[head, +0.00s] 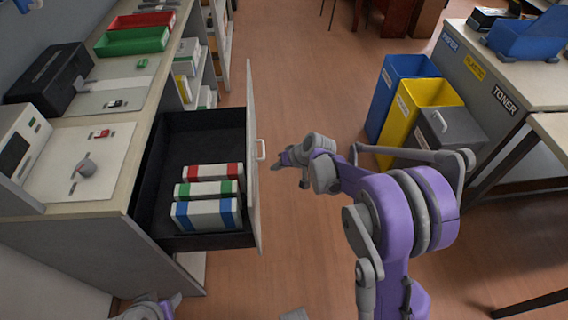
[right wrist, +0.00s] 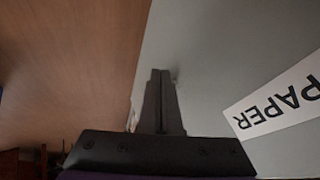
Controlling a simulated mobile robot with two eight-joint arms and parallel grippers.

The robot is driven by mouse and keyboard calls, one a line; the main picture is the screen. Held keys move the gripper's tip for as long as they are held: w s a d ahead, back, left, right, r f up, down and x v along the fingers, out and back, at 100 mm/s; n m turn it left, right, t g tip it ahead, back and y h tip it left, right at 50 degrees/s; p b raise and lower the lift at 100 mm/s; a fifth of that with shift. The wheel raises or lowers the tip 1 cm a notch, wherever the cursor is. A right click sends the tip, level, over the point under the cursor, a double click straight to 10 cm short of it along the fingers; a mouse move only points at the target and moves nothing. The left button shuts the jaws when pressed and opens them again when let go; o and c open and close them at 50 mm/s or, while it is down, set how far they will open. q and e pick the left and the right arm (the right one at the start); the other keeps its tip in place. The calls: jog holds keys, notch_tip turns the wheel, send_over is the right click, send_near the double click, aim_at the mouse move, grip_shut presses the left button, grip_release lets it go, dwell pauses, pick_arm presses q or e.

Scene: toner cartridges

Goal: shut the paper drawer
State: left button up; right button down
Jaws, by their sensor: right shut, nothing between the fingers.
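The paper drawer (head: 153,188) is pulled out of the left counter, with a dark interior and a pale front panel (head: 251,205). A light handle (head: 261,150) is on the panel's outer face. In the right wrist view, the grey panel carries a white PAPER label (right wrist: 275,107). My right gripper (head: 278,170) is shut and empty, just right of the panel and a little below the handle in the picture. Its closed fingers (right wrist: 160,78) point along the panel; I cannot tell whether they touch it. My left gripper (head: 165,307) is partly visible at the bottom edge; its jaws are unclear.
Boxes with red (head: 213,172), green (head: 206,190) and blue (head: 206,214) bands lie inside the drawer. The counter (head: 110,202) holds trays and devices. Blue (head: 391,88), yellow (head: 410,104) and grey (head: 429,133) bins stand at the right. Wooden floor (head: 300,95) is clear between.

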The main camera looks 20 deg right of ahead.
jog(key=shift+w+a+f, duration=0.15)
jog(key=shift+w+a, duration=0.15)
jog(key=shift+a, duration=0.45)
jog(key=shift+w+a+f, duration=0.2)
jog(key=shift+w+a, duration=0.1)
jog(key=shift+a, duration=0.4)
jog(key=shift+w+a+f, duration=0.15)
jog(key=shift+w+a, duration=0.15)
jog(key=shift+a, duration=0.45)
jog(key=shift+a, duration=0.1)
jog(key=w+a, duration=0.4)
jog(key=a, duration=1)
jog(key=w+a+b, duration=0.1)
jog(key=w+a, duration=0.3)
jog(key=a, duration=1.1)
jog(key=shift+w, duration=0.15)
jog(key=shift+a+r, duration=0.1)
jog(key=shift+a, duration=0.1)
